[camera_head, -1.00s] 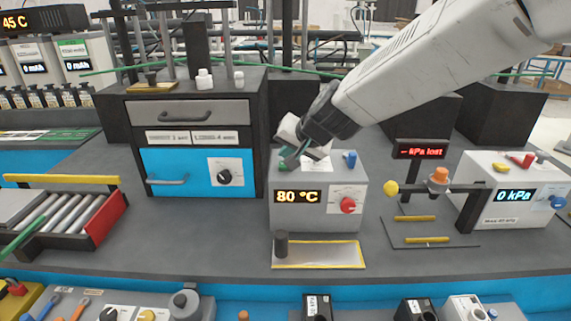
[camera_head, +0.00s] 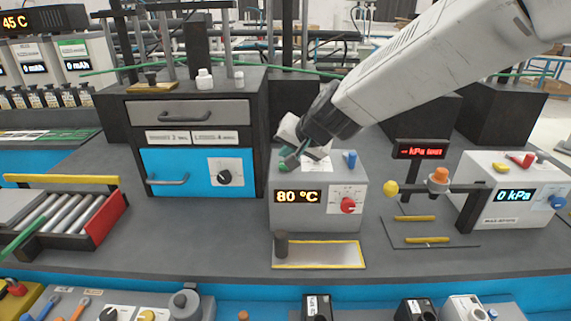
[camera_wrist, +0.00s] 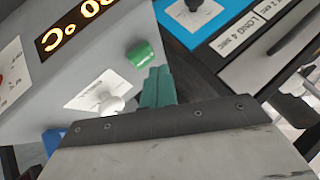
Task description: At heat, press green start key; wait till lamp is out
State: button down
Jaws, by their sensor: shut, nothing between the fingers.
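The grey heat box (camera_head: 318,218) stands mid-table, its orange display (camera_head: 297,196) reading 80 °C. A green start key (camera_wrist: 144,53) sticks up from its top in the wrist view. Beside it a white round piece, perhaps the lamp (camera_wrist: 109,103), stands on a white label; I cannot tell whether it is lit. My gripper (camera_head: 290,161) is shut and empty over the left part of the box top. In the wrist view its teal fingertips (camera_wrist: 157,74) are right beside the green key; I cannot tell whether they touch. In the head view the gripper mostly hides the key and white piece.
A red knob (camera_head: 348,205) is on the box front, and a blue part (camera_head: 350,159) on its top. A blue-fronted drawer cabinet (camera_head: 195,172) stands close on the left. A kPa box (camera_head: 515,205) stands right. A yellow-edged plate (camera_head: 325,255) lies in front.

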jog(key=shift+f, duration=0.15)
dwell(0.5)
jog(key=shift+f, duration=0.3)
jog(key=shift+f, duration=0.4)
dwell(0.7)
jog(key=shift+r, duration=0.8)
jog(key=shift+r, duration=2.55)
